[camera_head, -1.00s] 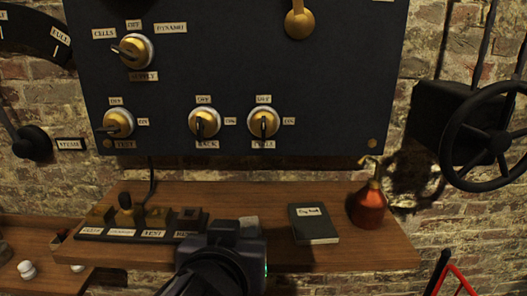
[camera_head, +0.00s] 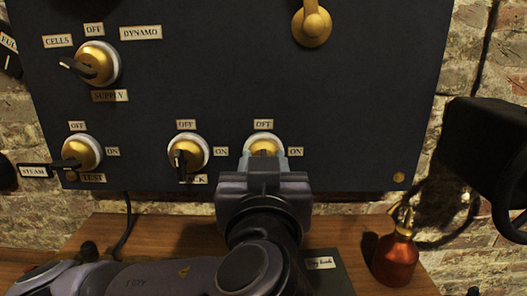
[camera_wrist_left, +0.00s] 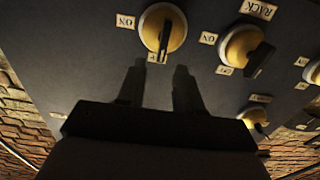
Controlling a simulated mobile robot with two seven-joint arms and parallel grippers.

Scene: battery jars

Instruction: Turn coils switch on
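The coils switch (camera_head: 265,146) is the rightmost brass knob in the lower row of the dark panel (camera_head: 350,100). My left gripper (camera_head: 264,157) is in front of it and hides its lower half and name label. OFF shows above it and ON to its right. In the left wrist view the coils switch (camera_wrist_left: 152,22) and its dark lever are beyond my open left fingertips (camera_wrist_left: 160,66), roughly in line with the gap between them. The fingers look empty. I cannot tell if they touch the lever. My right gripper is not in view.
The rack switch (camera_head: 199,150) is close on the left, with the test switch (camera_head: 87,152) and supply switch (camera_head: 103,60) farther left. A brass lever (camera_head: 312,26) hangs above. A red oil can (camera_head: 396,258) and dark book (camera_head: 322,264) are on the wooden shelf (camera_head: 350,225) below.

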